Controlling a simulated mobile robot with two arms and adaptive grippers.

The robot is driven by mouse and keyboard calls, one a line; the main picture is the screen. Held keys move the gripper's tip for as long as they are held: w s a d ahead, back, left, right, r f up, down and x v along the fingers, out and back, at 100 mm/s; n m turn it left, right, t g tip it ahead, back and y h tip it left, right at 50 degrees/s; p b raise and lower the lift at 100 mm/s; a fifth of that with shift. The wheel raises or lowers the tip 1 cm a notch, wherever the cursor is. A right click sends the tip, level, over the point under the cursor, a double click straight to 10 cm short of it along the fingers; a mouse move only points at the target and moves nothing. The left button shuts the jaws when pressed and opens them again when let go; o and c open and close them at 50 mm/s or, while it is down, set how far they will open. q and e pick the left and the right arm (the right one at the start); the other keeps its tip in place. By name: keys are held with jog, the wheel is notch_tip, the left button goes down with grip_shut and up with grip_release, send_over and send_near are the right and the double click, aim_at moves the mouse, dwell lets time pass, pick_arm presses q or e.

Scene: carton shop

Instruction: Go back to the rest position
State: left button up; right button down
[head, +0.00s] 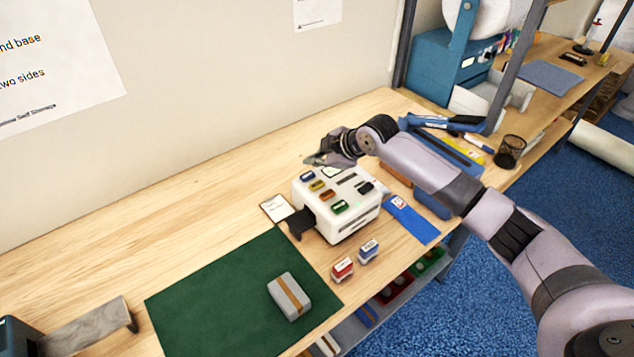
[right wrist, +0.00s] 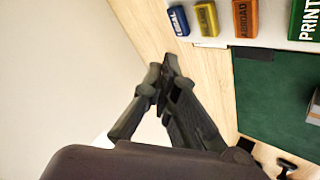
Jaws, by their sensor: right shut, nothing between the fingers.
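My right gripper (head: 320,157) is above the back edge of the white machine, near the wall side, with its arm reaching in from the right. In the right wrist view its fingertips (right wrist: 163,78) are together with nothing between them. The white machine (head: 345,222) has several coloured buttons on top; the right wrist view shows blue LEGAL (right wrist: 178,21), orange ABROAD (right wrist: 245,18) and green PRINT (right wrist: 306,20) ones. My left gripper is not in view.
A grey taped carton (head: 289,297) lies on the green mat (head: 200,300). Red (head: 342,269) and blue (head: 368,251) stamp-like blocks stand by the machine. A mesh cup (head: 510,151) stands right. The bench's back left is clear, along the wall.

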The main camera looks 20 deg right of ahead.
dwell(0.4)
